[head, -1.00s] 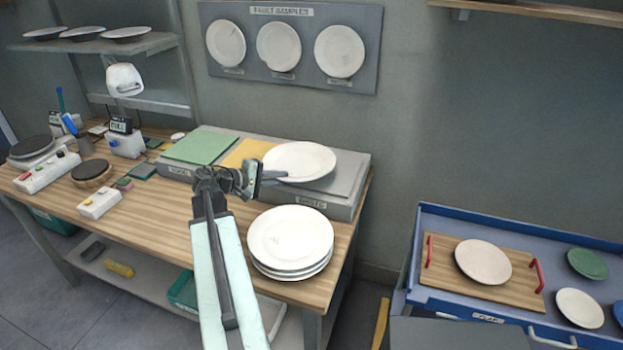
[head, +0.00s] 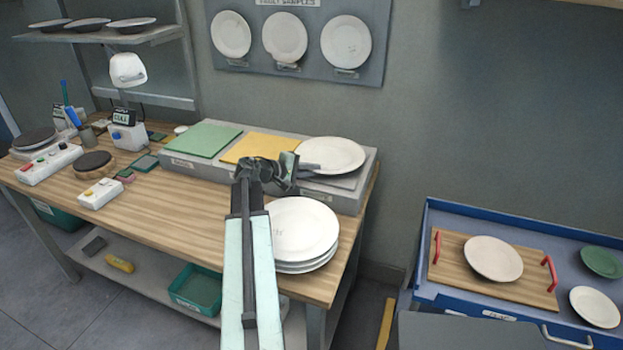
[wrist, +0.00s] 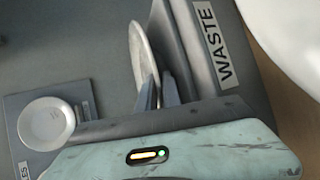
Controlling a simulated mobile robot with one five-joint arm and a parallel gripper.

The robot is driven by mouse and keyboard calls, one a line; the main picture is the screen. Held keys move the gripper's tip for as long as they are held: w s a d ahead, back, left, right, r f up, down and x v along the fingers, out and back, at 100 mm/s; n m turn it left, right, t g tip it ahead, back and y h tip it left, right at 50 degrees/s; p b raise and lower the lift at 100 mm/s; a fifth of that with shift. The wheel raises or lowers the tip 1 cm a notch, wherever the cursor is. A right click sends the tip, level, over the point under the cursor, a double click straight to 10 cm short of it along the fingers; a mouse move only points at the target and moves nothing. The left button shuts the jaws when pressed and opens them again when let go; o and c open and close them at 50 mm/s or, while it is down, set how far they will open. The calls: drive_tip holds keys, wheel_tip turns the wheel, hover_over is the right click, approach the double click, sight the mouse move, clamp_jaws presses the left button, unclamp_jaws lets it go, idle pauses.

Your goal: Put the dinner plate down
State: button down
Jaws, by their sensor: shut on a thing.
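The white dinner plate (head: 332,155) is at the right end of the grey raised platform (head: 340,200), over its grey section. My gripper (head: 306,171) is shut on the plate's near left rim. In the wrist view the dinner plate (wrist: 139,55) shows nearly edge-on between the fingers of my gripper (wrist: 160,92), close to the platform's side marked WASTE (wrist: 219,55). I cannot tell whether the plate touches the surface below it.
A stack of white plates (head: 298,235) stands on the bench in front of the platform, close to my arm. Green (head: 203,139) and yellow (head: 258,147) pads lie left of the held plate. A blue cart (head: 440,225) with plates stands at the right.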

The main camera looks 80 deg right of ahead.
drive_tip(key=shift+r, duration=0.1)
drive_tip(key=c, duration=1.9)
unclamp_jaws()
drive_tip(key=shift+c, duration=0.2)
drive_tip(key=shift+o, duration=0.7)
drive_tip(key=p+v, duration=0.4)
drive_tip(key=v, duration=0.8)
